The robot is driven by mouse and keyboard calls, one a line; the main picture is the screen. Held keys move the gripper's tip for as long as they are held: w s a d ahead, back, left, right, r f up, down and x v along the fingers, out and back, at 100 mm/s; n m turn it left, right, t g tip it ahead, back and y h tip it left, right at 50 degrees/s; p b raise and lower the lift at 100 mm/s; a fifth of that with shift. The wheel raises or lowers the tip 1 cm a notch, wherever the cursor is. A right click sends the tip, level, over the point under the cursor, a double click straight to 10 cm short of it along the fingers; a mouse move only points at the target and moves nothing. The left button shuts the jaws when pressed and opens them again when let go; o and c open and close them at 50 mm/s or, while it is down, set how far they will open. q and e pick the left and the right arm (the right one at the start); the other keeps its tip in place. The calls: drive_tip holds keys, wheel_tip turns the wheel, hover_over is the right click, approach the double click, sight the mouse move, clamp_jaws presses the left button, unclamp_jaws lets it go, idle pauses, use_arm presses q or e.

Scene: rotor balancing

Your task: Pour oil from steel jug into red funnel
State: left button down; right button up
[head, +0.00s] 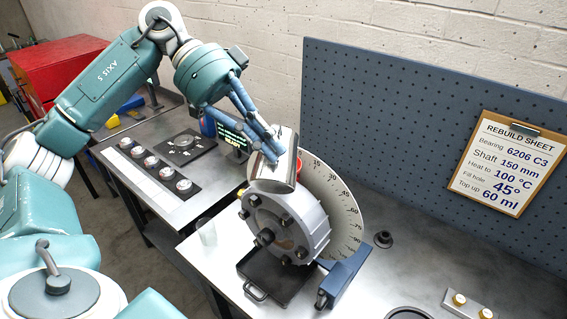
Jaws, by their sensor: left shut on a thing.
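The steel jug (273,172) is tilted above the round grey housing (287,225) on the steel bench. My left gripper (270,143) is shut on the jug. A small red part, likely the red funnel (299,164), shows just right of the jug; most of it is hidden behind the jug. I cannot see any oil stream or the inside of the jug. A white dial (338,215) with angle marks stands behind the housing. My right gripper is not in view.
A black tray (262,291) lies under the housing, and a blue clamp-like block (345,276) stands at its right. A clipboard rebuild sheet (508,160) hangs on the pegboard (400,130). The left bench holds a row of gauges (150,165). The right bench has clear room.

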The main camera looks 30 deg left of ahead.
use_arm(q)
drive_tip(key=shift+w+r, duration=0.2)
drive_tip(key=shift+w, duration=0.05)
drive_tip(key=shift+s, duration=0.15)
idle(0.4)
drive_tip(key=shift+r+g, duration=0.15)
drive_tip(key=shift+g, duration=0.15)
idle(0.3)
drive_tip(key=shift+w+a+r+n+h, duration=0.1)
drive_tip(key=shift+w+r+n+h, duration=0.1)
drive_tip(key=shift+r+n+h, duration=0.1)
idle(1.2)
drive_tip(key=shift+w+r+g, duration=0.1)
drive_tip(key=shift+r+g, duration=0.05)
drive_tip(key=shift+g, duration=0.25)
idle(1.3)
